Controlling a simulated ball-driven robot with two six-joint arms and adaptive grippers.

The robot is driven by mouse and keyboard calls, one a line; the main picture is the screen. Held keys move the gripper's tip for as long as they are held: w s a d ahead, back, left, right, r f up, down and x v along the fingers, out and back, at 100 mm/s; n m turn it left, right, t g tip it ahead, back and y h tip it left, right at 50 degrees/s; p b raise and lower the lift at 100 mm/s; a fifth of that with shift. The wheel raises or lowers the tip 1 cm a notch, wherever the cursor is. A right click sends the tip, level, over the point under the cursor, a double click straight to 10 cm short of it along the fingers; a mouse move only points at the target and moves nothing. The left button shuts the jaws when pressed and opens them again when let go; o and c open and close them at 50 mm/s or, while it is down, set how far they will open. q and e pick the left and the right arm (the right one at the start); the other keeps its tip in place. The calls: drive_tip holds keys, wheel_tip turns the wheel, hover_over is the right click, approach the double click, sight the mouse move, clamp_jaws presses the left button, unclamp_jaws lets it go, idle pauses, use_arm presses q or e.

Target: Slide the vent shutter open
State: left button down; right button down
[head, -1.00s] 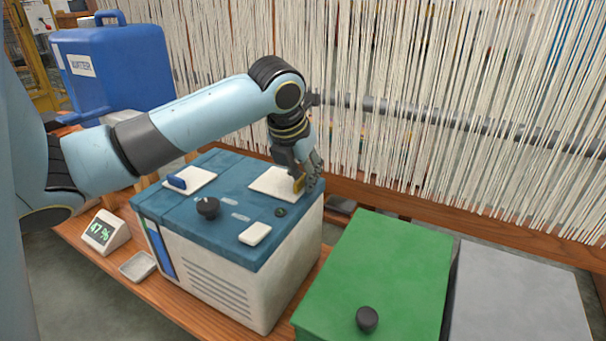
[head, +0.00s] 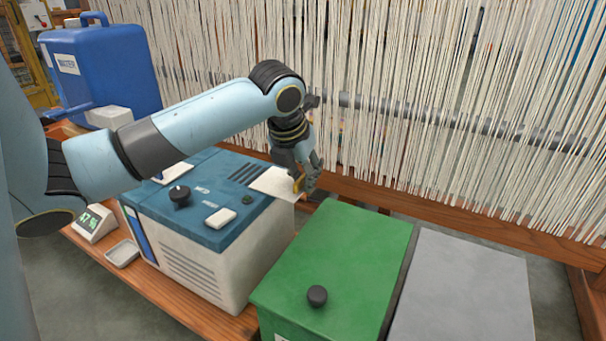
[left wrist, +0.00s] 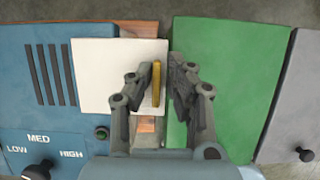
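The vent shutter (head: 272,182) is a white plate on top of the blue-topped machine (head: 222,240). In the left wrist view the shutter (left wrist: 92,75) sits beside several bare dark vent slots (left wrist: 50,75), and its right part overhangs the machine's edge. A yellow upright handle (left wrist: 156,83) stands near the shutter's right end. My left gripper (head: 305,182) is over that end. In the left wrist view its fingers (left wrist: 157,75) stand apart on either side of the handle, with small gaps visible. My right gripper is not in view.
A green box (head: 335,255) with a black knob stands right of the machine, beside a grey box (head: 465,290). White hanging yarn (head: 420,90) is behind. A dial (head: 180,196) and a white button (head: 220,218) are on the machine. A blue water container (head: 105,70) is at back left.

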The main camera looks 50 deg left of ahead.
use_arm(q)
drive_tip(key=c, duration=1.4)
unclamp_jaws()
drive_tip(key=shift+r, duration=0.1)
drive_tip(key=shift+v, duration=5.9)
